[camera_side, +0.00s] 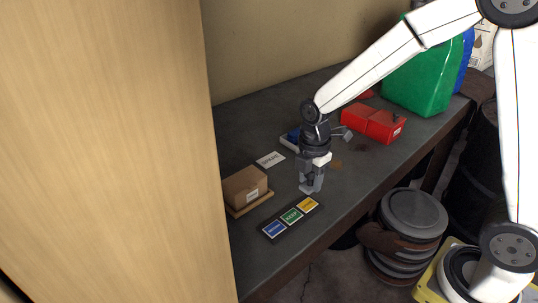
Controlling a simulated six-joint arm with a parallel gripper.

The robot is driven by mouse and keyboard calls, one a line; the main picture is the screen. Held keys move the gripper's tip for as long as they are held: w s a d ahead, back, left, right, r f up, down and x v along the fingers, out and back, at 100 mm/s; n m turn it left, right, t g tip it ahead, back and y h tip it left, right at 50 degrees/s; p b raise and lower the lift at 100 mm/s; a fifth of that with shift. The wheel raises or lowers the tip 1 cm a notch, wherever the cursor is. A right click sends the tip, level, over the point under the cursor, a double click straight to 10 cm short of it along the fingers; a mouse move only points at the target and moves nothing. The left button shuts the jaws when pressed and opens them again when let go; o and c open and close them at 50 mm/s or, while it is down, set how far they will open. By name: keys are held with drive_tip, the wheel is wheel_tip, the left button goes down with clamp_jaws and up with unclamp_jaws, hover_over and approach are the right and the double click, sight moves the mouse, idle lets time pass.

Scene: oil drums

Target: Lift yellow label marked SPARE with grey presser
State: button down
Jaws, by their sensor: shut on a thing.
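The yellow label (308,204) lies at the right end of a dark strip, beside a green label (292,216) and a blue label (274,229). Its lettering is too small to read. My gripper (312,172) points down just behind the yellow label, shut on a small grey piece (311,185) that looks like the grey presser. The grey piece's lower end is close to the strip's yellow end. I cannot tell whether it touches the table. The fingers hide part of it.
A white card (271,159) with dark lettering lies at the back left. A cardboard box (245,188) sits on a wooden board. A red bin (372,124) and a green container (420,78) stand to the right. A wooden panel (110,150) fills the left. The table's front edge is close.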

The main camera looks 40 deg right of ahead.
sight(308, 204)
drive_tip(key=shift+f, duration=2.2)
drive_tip(key=shift+f, duration=0.65)
idle(1.1)
drive_tip(key=shift+r, duration=0.15)
drive_tip(key=shift+r, duration=3.45)
